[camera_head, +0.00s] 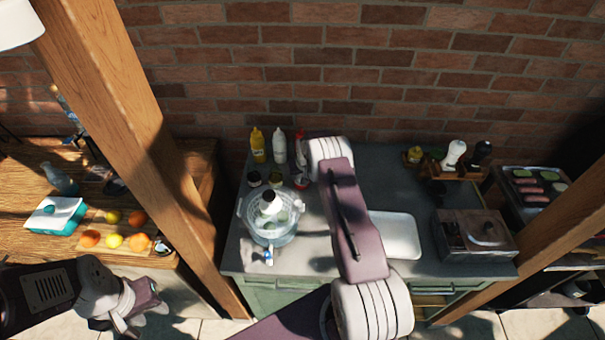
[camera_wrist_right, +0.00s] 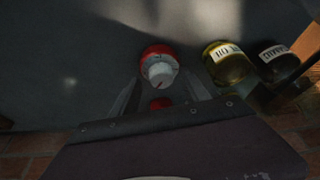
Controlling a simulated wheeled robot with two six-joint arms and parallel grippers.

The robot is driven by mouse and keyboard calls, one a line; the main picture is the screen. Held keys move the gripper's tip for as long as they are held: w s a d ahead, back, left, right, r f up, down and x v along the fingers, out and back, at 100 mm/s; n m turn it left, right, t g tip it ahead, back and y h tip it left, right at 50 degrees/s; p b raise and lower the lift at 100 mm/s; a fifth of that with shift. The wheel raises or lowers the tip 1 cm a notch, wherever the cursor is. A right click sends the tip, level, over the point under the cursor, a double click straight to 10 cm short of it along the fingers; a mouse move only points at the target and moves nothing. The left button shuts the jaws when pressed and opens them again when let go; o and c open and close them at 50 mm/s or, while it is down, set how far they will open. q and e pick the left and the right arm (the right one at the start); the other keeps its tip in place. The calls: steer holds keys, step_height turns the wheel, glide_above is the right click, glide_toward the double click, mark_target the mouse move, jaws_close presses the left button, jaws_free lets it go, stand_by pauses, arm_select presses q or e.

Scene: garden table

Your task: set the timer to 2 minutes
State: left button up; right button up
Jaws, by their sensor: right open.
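The timer (camera_wrist_right: 160,68) is a round red body with a white dial on top, on the grey counter. In the head view the red and white timer (camera_head: 300,182) shows just left of my right arm. My right gripper (camera_wrist_right: 161,92) is open, with its fingertips on either side just short of the timer and apparently nothing held. The dial has a small mark, but its setting is too small to read. In the head view my right gripper is hidden behind my arm. My left gripper (camera_head: 148,304) hangs at the lower left, away from the counter; its fingers are unclear.
Jars labelled for oil (camera_wrist_right: 228,64) and a dark content (camera_wrist_right: 277,62) stand beside the timer.

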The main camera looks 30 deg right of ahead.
steer(key=shift+w+a, duration=0.1)
steer(key=shift+a, duration=0.05)
steer(key=c, duration=0.3)
steer(key=shift+f, duration=0.1)
jaws_close()
steer(key=shift+f+b, duration=0.25)
steer(key=shift+b, duration=0.35)
steer(key=shift+m+b, duration=0.35)
steer(key=shift+m, duration=0.05)
steer(key=shift+r, duration=0.25)
steer(key=shift+o, duration=1.5)
jaws_free()
steer(key=shift+r, duration=0.15)
